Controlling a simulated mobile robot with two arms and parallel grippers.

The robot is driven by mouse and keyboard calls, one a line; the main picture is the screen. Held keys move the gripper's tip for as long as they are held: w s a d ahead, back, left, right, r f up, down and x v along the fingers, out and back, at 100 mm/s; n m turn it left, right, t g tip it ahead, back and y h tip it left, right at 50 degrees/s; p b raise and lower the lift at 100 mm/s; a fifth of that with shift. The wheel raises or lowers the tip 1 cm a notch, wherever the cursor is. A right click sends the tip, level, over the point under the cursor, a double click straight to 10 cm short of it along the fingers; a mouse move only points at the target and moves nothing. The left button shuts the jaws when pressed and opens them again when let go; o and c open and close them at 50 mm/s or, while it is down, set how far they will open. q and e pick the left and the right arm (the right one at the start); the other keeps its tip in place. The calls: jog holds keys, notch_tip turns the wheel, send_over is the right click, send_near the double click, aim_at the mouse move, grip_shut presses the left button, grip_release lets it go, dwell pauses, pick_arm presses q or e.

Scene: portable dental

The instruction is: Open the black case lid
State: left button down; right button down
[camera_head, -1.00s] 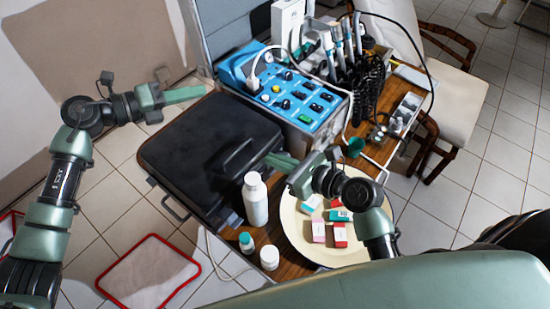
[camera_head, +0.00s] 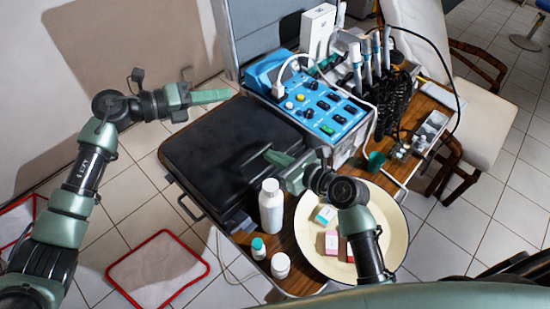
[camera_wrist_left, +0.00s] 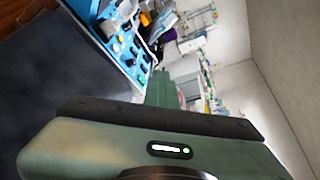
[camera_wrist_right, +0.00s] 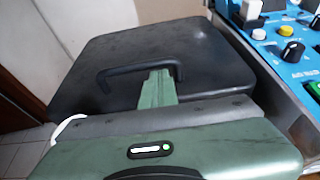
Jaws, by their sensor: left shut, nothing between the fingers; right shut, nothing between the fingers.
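The black case (camera_head: 215,140) lies on the wooden table with its lid down. It also shows in the right wrist view (camera_wrist_right: 200,50), with its dark handle (camera_wrist_right: 130,70) standing up on it. My right gripper (camera_head: 268,155) is shut and empty, its tips close to the handle; I cannot tell whether they touch it. In the right wrist view the fingers (camera_wrist_right: 158,80) overlap the handle bar. My left gripper (camera_head: 228,94) is shut and empty above the case's far left edge. In the left wrist view the case is a dark surface (camera_wrist_left: 50,80) at the left.
A blue control unit (camera_head: 310,105) stands right behind the case. A white bottle (camera_head: 271,210), two small jars and a cream round tray (camera_head: 395,245) with small boxes sit near my right arm. A red-edged mat (camera_head: 158,270) lies on the floor.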

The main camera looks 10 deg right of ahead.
jog(key=shift+w+r, duration=0.15)
jog(key=shift+r, duration=0.4)
pick_arm(q)
jog(key=c, duration=1.5)
grip_release()
